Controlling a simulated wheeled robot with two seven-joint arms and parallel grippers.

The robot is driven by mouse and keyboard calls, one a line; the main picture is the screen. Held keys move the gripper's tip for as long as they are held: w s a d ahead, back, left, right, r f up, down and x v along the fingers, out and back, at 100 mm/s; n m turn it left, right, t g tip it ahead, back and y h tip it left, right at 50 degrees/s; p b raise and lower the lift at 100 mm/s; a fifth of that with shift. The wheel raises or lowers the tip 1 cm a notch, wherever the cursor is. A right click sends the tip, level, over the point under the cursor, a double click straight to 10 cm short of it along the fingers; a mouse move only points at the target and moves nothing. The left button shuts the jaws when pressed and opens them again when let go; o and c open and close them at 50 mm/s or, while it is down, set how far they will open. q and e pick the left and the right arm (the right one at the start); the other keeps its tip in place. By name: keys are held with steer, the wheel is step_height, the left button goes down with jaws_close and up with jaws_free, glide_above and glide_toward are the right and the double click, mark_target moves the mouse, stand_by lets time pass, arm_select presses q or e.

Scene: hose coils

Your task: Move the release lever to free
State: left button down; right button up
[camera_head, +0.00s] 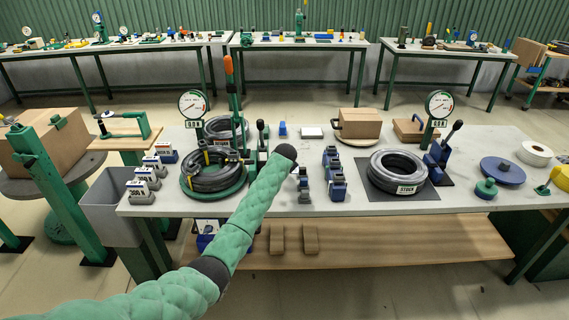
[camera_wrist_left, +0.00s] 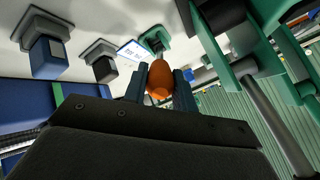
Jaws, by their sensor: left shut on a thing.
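My left gripper (camera_wrist_left: 161,84) is shut on an orange knob (camera_wrist_left: 160,76), which sits between its two dark fingers in the left wrist view. I take this knob as the release lever's grip; its shaft and pivot are hidden. In the head view my arm reaches over the table's front edge, and its dark wrist (camera_head: 285,152) hides the fingers and knob. Just left stands the green station with a black hose coil (camera_head: 208,178), a dial gauge (camera_head: 192,103) and a tall green bar with an orange top (camera_head: 228,66). No free mark is legible. My right gripper is not in view.
Right on the table (camera_head: 470,207) are a second coil (camera_head: 397,170) labelled STOCK, another gauge (camera_head: 440,104) and a blue disc (camera_head: 503,170). Blue clamp-like blocks (camera_head: 336,187) stand just right of my wrist. A grey bin (camera_head: 107,218) is at the left end.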

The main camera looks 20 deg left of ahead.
arm_select(q)
steer(key=c, duration=1.1)
jaws_free()
steer(key=shift+f, duration=0.15)
steer(key=shift+c, duration=0.2)
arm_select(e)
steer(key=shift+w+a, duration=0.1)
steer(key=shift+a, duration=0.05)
arm_select(q)
steer(key=shift+s+d+r, duration=0.1)
steer(key=shift+s+r, duration=0.2)
steer(key=shift+s, duration=0.1)
steer(key=b+v, duration=0.2)
steer(key=v, duration=0.5)
steer(key=shift+b, duration=0.3)
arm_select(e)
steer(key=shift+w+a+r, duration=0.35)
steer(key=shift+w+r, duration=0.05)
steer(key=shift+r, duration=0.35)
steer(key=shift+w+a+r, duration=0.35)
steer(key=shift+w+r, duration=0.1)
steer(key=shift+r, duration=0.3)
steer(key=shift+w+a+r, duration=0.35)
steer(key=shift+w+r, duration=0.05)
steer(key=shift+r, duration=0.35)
arm_select(q)
steer(key=shift+f, duration=0.15)
